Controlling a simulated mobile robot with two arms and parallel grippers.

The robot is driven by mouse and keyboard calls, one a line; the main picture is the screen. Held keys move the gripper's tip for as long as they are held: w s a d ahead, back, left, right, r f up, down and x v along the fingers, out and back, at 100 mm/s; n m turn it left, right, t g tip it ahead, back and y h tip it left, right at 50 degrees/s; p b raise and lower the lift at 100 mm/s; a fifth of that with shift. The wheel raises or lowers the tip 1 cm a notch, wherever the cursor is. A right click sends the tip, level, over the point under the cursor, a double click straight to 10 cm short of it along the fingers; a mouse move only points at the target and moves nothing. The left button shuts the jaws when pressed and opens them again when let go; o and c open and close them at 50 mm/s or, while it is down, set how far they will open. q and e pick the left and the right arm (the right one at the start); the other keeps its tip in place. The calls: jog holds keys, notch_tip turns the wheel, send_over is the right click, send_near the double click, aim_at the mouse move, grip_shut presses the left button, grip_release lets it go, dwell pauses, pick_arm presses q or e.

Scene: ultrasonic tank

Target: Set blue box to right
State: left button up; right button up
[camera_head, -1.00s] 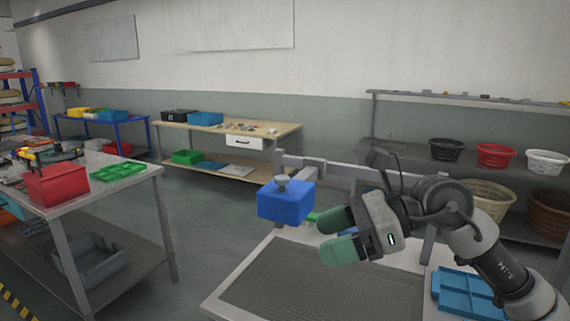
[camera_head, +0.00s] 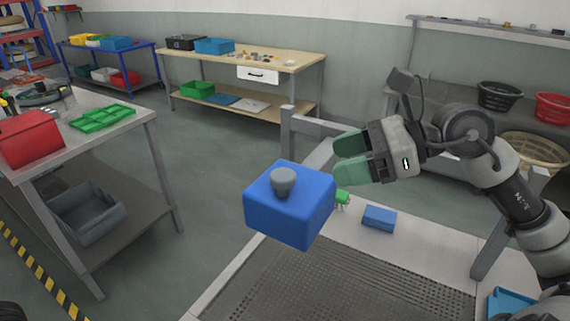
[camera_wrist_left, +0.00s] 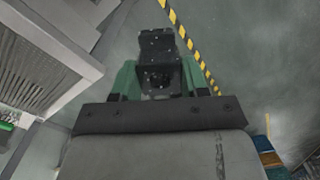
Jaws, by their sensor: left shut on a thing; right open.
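A blue box (camera_head: 300,217) with a grey knob on top is large and close in the middle of the head view. What supports it cannot be told.
The tank table has a dark perforated surface (camera_head: 340,290). A green item (camera_head: 342,197) is partly hidden behind the large blue box. A blue tray (camera_head: 512,303) sits at lower right. A grey workbench (camera_head: 135,122) stands left, with open floor (camera_head: 210,160) between.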

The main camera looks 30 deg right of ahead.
aim_at(286, 174)
pick_arm(q)
notch_tip(286, 174, up, 5)
jog(key=p, duration=0.4)
jog(key=shift+p, duration=0.3)
pick_arm(e)
jog(key=x, duration=0.9)
jog(key=shift+w+a, duration=0.1)
jog(key=shift+a, duration=0.05)
pick_arm(q)
jog(key=shift+r, duration=0.25)
pick_arm(e)
jog(key=shift+w+a+f, duration=0.35)
jog(key=shift+a, duration=0.25)
